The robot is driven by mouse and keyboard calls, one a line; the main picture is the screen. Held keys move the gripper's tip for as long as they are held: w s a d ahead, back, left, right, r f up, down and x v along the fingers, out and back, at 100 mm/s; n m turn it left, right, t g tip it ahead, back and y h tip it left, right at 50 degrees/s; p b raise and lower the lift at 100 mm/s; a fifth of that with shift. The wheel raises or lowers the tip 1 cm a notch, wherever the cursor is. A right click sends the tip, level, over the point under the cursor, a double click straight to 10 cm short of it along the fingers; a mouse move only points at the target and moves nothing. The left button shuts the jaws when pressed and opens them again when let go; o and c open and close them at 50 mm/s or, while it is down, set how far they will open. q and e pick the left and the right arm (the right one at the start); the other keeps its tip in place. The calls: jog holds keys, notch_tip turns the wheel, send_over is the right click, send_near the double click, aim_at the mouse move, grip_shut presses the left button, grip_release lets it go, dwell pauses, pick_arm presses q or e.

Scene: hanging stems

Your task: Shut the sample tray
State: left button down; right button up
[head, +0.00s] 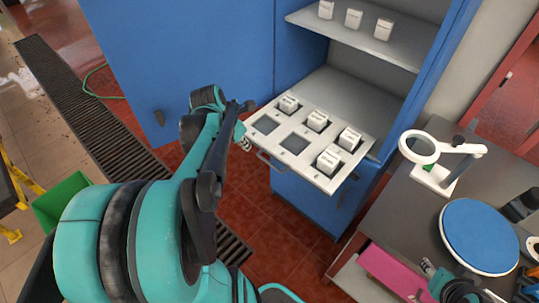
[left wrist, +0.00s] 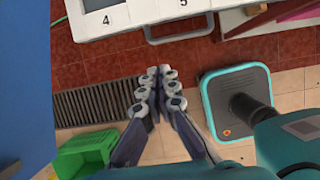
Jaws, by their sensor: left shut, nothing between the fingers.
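The sample tray (head: 293,173) is a pale slab pulled out of a blue cabinet, with white blocks in several of its wells and two wells empty. Its bar handle (head: 272,160) is on the front edge. My left gripper (head: 244,135) is shut and empty, close to the tray's front left corner. In the left wrist view the shut fingertips (left wrist: 159,71) are below the tray (left wrist: 135,15) and its handle (left wrist: 180,38) in the picture; contact does not show. What looks like my right gripper (head: 455,288) is at the lower right edge, partly cut off.
The blue cabinet (head: 235,50) stands behind, with more blocks on its upper shelf (head: 400,42). A dark table (head: 405,205) at right holds a ring-topped stand (head: 437,178) and a blue disc (head: 480,235). A green bin (head: 62,203) is on the floor at left.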

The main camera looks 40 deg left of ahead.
aim_at(262, 148)
pick_arm(q)
jog(key=w+f+b, duration=0.1)
jog(key=w+f, duration=0.1)
jog(key=f, duration=0.1)
jog(key=w+f+b, duration=0.2)
jog(key=f, duration=0.1)
jog(key=w+f+b, duration=0.2)
jog(key=w+f, duration=0.1)
jog(key=shift+d+f, duration=0.15)
jog(key=shift+d, duration=0.05)
jog(key=shift+w+b, duration=0.35)
